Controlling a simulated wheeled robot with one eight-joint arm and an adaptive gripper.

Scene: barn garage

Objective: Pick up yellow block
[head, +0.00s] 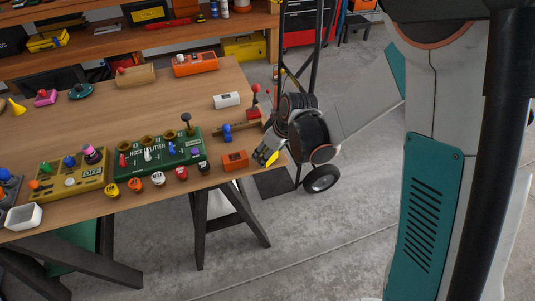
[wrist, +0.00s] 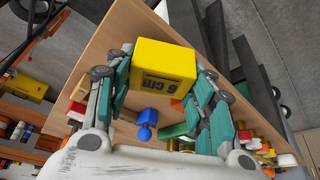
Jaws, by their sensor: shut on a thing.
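The yellow block (wrist: 160,68), marked "6 cm", sits between the two teal-and-grey fingers of my gripper (wrist: 166,80) in the wrist view. My gripper is shut on it, with a finger against each side. In the head view my gripper (head: 266,150) is at the right end of the wooden workbench (head: 130,100), and a small part of the yellow block (head: 272,158) shows at its tip. Most of the block is hidden there. I cannot tell whether the block touches the bench top.
An orange block (head: 235,160) lies just left of my gripper near the bench edge. A blue-ended object (head: 227,131) and a green Hose Splitter board (head: 160,150) are farther left.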

